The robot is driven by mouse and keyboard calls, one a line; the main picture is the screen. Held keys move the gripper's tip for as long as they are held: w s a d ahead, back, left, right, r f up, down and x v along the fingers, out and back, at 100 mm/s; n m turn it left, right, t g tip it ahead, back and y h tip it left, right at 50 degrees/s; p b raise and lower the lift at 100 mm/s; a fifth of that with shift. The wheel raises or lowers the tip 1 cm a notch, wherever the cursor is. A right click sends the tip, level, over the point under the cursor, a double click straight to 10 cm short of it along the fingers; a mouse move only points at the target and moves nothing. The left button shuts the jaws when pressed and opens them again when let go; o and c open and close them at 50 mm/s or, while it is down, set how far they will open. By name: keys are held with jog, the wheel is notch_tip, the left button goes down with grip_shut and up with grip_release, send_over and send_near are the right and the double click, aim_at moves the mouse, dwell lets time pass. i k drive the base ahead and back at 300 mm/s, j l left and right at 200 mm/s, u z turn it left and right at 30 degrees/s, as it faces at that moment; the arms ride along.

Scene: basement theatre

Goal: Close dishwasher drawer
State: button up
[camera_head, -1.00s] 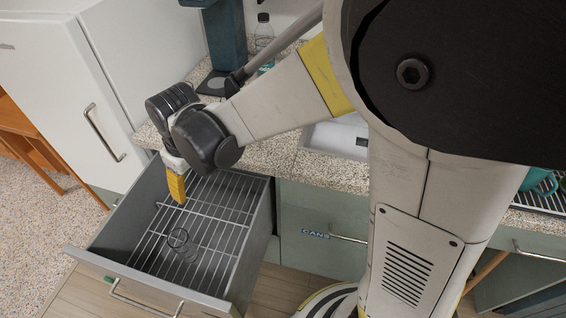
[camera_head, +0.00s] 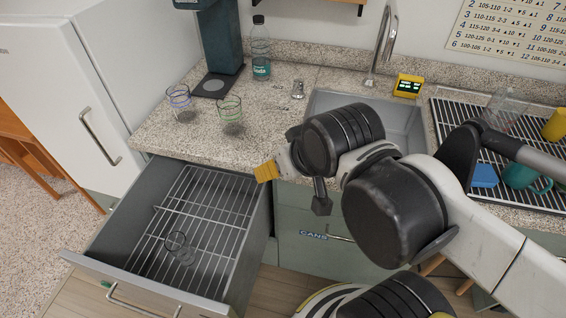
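The dishwasher drawer (camera_head: 257,247) is pulled well out from under the counter at the left. It has grey walls, a wire rack (camera_head: 205,215) and a bar handle (camera_head: 140,302) on its front. A clear glass (camera_head: 178,246) lies or stands on the rack near the front. My gripper (camera_head: 266,171) shows as a yellow end at the drawer's back right corner, near the counter edge. It appears above the drawer and apart from the front handle. Whether its fingers are open or shut does not show.
Two glasses (camera_head: 179,98) (camera_head: 231,112), a soda bottle (camera_head: 261,50) and a dark green machine (camera_head: 220,45) stand on the counter. A sink (camera_head: 335,100) and a dish rack (camera_head: 452,118) lie to the right. A white fridge (camera_head: 60,70) stands left of the drawer.

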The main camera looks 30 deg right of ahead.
aim_at(226, 218)
jog(key=j+u, duration=0.15)
jog(key=u, duration=0.25)
jog(key=k+j+u, duration=0.1)
jog(key=u, duration=0.25)
jog(key=j+u, duration=0.4)
jog(key=l, duration=0.1)
